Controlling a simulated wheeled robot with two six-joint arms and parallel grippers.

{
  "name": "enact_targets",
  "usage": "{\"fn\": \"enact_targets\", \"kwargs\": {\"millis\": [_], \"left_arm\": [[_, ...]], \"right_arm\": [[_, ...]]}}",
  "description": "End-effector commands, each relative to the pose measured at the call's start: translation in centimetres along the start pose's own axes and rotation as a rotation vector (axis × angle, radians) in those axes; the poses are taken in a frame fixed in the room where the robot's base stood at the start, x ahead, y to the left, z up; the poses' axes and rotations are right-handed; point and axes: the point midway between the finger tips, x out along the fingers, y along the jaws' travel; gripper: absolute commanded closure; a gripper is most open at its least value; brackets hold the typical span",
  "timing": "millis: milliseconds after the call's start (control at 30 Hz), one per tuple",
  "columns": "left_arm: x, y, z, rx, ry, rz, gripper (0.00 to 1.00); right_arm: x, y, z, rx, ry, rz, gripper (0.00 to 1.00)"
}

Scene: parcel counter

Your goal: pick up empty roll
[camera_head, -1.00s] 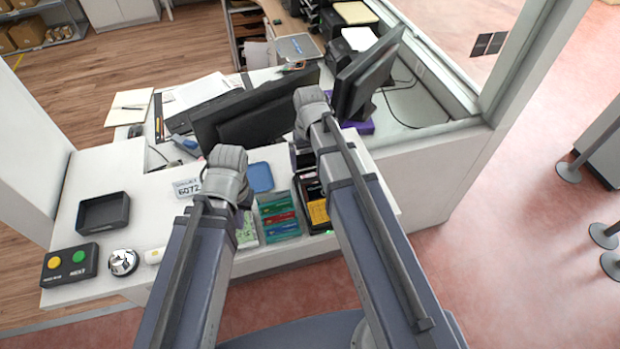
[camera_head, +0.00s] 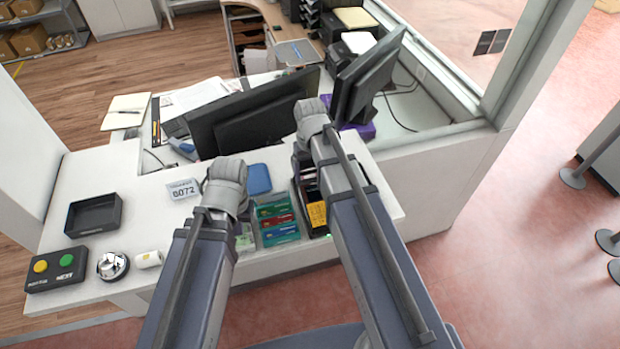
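A small white cylinder (camera_head: 149,259) lies on the front left of the counter, beside a silver bell; it may be the empty roll, but I cannot be sure. My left gripper (camera_head: 227,170) is over the middle of the counter, to the right of and beyond the cylinder. My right gripper (camera_head: 311,107) is further right and further back, in front of the monitors. Both grippers are seen from behind, so their fingertips are hidden. I see nothing held in either.
On the counter are a black tray (camera_head: 94,215), a button box (camera_head: 57,269), the bell (camera_head: 112,266), a number sign (camera_head: 184,189), a blue pad (camera_head: 258,179) and a card holder (camera_head: 279,232). Two monitors (camera_head: 252,112) stand behind. The counter is clear between tray and sign.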

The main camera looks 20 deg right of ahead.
Motion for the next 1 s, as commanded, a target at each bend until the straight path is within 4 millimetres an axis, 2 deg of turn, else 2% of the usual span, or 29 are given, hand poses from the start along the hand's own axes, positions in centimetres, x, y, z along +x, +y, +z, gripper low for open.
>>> {"fn": "enact_targets", "kwargs": {"millis": [67,500,767,1000], "left_arm": [[0.2,0.0,0.2,0.000,-0.005,0.002,1.00],[0.3,0.1,0.3,0.000,-0.007,0.002,1.00],[0.2,0.1,0.4,0.000,-0.008,0.003,1.00],[-1.4,-0.1,0.4,0.001,-0.006,0.002,1.00]], "right_arm": [[0.2,0.0,0.0,0.000,0.000,0.000,0.34],[0.3,0.0,0.0,0.000,0.000,0.000,0.82],[0.2,0.0,0.0,0.000,0.000,0.000,0.82],[-1.4,0.0,0.0,0.000,0.000,0.000,0.82]]}}
